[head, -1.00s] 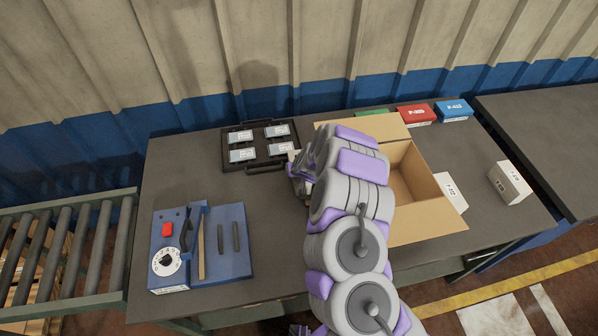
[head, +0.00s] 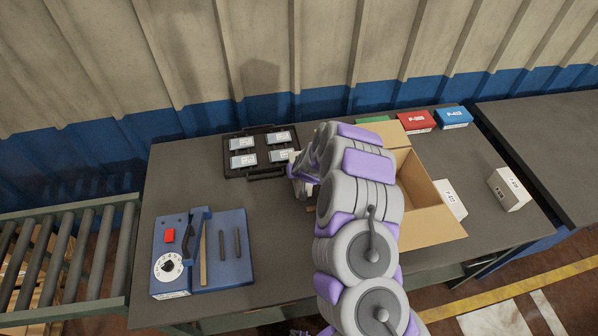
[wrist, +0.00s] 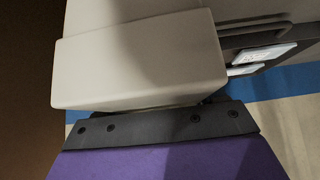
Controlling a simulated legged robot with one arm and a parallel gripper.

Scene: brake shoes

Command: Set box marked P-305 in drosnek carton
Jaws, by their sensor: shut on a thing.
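My gripper (head: 300,178) is at the left side of the open cardboard carton (head: 437,218), mostly hidden behind my arm in the head view. In the wrist view a plain pale box (wrist: 140,62) fills the space in front of my gripper, which is shut on it. No marking shows on its visible faces. Any name on the carton is out of sight. A red box (head: 416,120) stands behind the carton; its label looks like P-305 or similar but is too small to be sure.
A blue box (head: 452,117) and a partly hidden green box (head: 373,119) stand at the back. White boxes stand right of the carton (head: 452,198) and farther right (head: 509,190). A black case (head: 257,173) with labelled packs and a blue fixture (head: 232,262) are on the left.

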